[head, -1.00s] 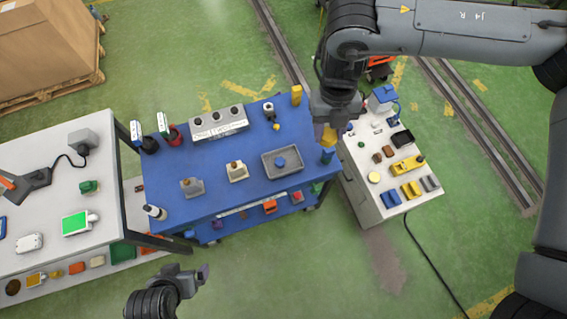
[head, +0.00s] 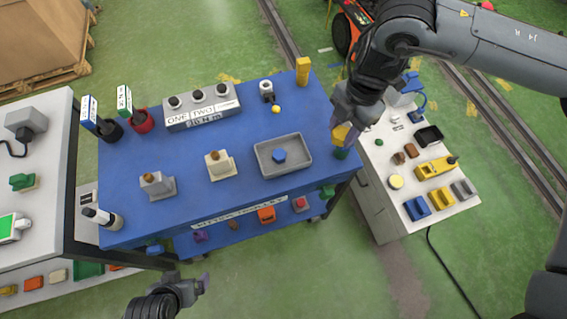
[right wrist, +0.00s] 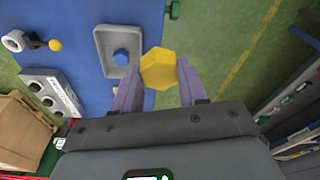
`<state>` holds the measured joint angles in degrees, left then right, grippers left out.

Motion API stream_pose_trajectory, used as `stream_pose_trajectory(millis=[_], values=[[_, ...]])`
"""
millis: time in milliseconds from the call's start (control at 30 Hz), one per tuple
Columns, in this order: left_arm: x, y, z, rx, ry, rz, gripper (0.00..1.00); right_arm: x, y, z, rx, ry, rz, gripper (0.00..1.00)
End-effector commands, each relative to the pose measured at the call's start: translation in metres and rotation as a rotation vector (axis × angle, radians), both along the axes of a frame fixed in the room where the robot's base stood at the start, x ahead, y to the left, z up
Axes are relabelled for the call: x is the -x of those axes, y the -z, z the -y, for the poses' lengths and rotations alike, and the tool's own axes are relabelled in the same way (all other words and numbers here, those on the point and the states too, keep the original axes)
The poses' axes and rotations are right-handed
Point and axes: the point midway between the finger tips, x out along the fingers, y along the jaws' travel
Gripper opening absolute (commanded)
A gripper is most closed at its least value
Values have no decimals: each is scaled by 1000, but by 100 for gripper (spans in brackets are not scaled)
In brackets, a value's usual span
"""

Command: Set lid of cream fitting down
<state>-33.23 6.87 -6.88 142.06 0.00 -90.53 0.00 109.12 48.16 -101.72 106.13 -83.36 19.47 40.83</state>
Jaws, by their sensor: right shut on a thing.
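The cream fitting (head: 219,165) stands on the blue table, with a small brown-topped knob on it. My right gripper (head: 343,127) is shut on a yellow hexagonal piece (head: 341,134) at the table's right end. The piece also shows between the purple fingertips in the right wrist view (right wrist: 159,68). I cannot tell whether it is the fitting's lid. A green part (head: 341,152) shows just below it; whether they touch is unclear. My left gripper (head: 204,282) is low in front of the table, its jaw opening unclear.
A grey tray (head: 301,165) with a blue piece (head: 279,156) lies left of my right gripper. A grey fitting (head: 157,185), a labelled box (head: 203,108) and a yellow block (head: 303,70) also stand on the blue table (head: 205,207). A white cabinet (head: 375,190) with small parts is at right.

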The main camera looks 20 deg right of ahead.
Motion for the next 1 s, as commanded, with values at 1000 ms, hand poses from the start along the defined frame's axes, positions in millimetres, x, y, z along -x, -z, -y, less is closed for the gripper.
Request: stream_pose_trajectory(millis=[1000], values=[[0,94,0,0,0,1,98,-67,131,-55,2,20,0,5]])
